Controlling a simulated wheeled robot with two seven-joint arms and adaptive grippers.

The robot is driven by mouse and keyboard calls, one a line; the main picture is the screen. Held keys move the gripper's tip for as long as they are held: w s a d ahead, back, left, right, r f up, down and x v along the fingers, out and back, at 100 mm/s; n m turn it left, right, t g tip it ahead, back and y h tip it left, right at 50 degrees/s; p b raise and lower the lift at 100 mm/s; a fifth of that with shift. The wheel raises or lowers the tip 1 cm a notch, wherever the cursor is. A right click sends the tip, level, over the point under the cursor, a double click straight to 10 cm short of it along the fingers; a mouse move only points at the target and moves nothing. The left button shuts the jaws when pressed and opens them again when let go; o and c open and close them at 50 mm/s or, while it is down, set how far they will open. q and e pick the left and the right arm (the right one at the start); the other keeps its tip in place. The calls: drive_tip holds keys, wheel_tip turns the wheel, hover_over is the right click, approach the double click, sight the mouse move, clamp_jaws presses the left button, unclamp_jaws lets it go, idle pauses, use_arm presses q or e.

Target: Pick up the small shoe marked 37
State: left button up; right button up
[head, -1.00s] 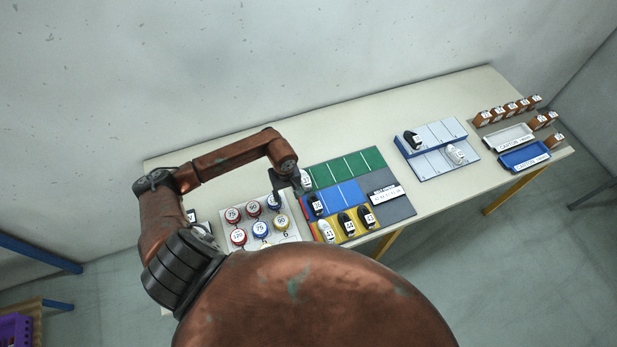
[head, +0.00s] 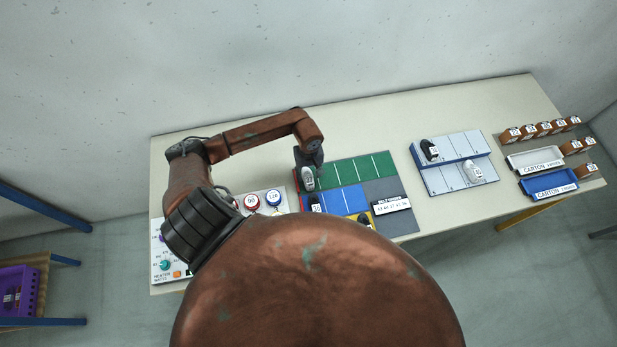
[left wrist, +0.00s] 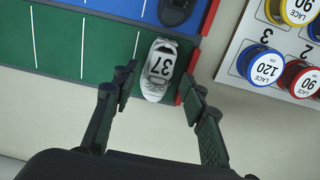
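The small shoe marked 37 (left wrist: 159,72) is white-grey with a dark number label. In the left wrist view it lies on the green lane at the end of the board, beside the red edge strip. In the head view the shoe (head: 308,179) shows just below my left gripper (head: 308,160). In the left wrist view my left gripper (left wrist: 160,97) is open, its fingers apart on either side of the shoe's near end, and no contact is visible. My right gripper is not in view.
A dark shoe (left wrist: 176,10) stands on the blue lane beside it. Lace spools (left wrist: 262,68) sit on a white board close by. The slanted blue-grey rack (head: 452,160) holds a black and a white shoe. Bare table (head: 225,150) lies behind the green lanes.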

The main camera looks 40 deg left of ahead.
sight(308, 176)
use_arm(q)
drive_tip(key=f, duration=0.1)
drive_tip(key=f+p, duration=0.1)
drive_tip(key=shift+w+a+f, duration=0.1)
drive_tip(key=shift+w+f, duration=0.2)
drive_tip(key=shift+s+a+f, duration=0.1)
drive_tip(key=shift+s+f, duration=0.05)
drive_tip(key=shift+f, duration=0.9)
drive_tip(key=c, duration=0.9)
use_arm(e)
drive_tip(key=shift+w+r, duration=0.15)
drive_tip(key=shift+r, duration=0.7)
